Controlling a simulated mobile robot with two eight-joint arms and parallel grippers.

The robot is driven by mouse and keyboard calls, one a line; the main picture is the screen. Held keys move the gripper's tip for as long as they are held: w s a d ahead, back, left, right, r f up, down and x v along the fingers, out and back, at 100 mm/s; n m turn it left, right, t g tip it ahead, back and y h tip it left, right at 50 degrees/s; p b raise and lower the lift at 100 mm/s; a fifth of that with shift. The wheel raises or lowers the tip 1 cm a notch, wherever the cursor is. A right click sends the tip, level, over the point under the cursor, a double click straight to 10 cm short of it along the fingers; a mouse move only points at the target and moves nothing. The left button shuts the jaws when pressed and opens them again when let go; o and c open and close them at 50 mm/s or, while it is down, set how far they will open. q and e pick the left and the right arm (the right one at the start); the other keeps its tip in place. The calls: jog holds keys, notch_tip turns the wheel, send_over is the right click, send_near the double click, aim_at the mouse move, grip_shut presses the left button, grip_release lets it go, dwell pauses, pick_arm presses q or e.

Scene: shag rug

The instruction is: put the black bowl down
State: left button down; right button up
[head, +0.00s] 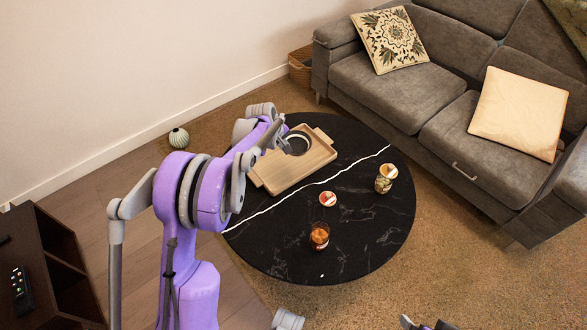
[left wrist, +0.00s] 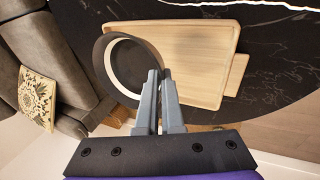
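The black bowl (head: 299,146) shows in the head view at the far end of the wooden tray (head: 304,172), partly hidden by my left gripper (head: 284,143). In the left wrist view the round bowl (left wrist: 128,64) lies over the left end of the tray (left wrist: 205,62). My left gripper (left wrist: 160,76) has its fingers close together at the bowl's near right rim, with the bowl wall between the tips. I cannot tell whether the bowl touches the tray. Part of my right gripper (head: 421,324) shows at the bottom edge of the head view, away from the table.
The tray lies on a round black table (head: 365,225). A glass with an amber drink (head: 319,236), a small red-and-white dish (head: 327,198) and a jar (head: 384,179) stand right of it. A grey sofa (head: 400,95) is behind.

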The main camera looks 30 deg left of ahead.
pick_arm(q)
jog(key=w+a+f+n+b, duration=0.3)
jog(key=a+f+n, duration=0.1)
jog(key=a+f, duration=0.15)
jog(key=b, duration=0.3)
send_near(279, 165)
jog(key=shift+y, duration=0.4)
jog(key=x, duration=0.2)
jog(key=d+x, duration=0.1)
jog(key=x, duration=0.1)
jog(key=shift+w+f, duration=0.1)
jog(key=shift+f, duration=0.2)
pick_arm(e)
notch_tip(279, 165, down, 8)
jog(key=w, duration=0.1)
jog(key=shift+f, duration=0.25)
pick_arm(q)
jog(key=shift+f, duration=0.2)
jog(key=c, duration=1.1)
grip_release()
jog(key=shift+o, duration=0.3)
pick_arm(e)
jog(key=shift+f, duration=0.15)
pick_arm(q)
jog(key=shift+r, duration=0.1)
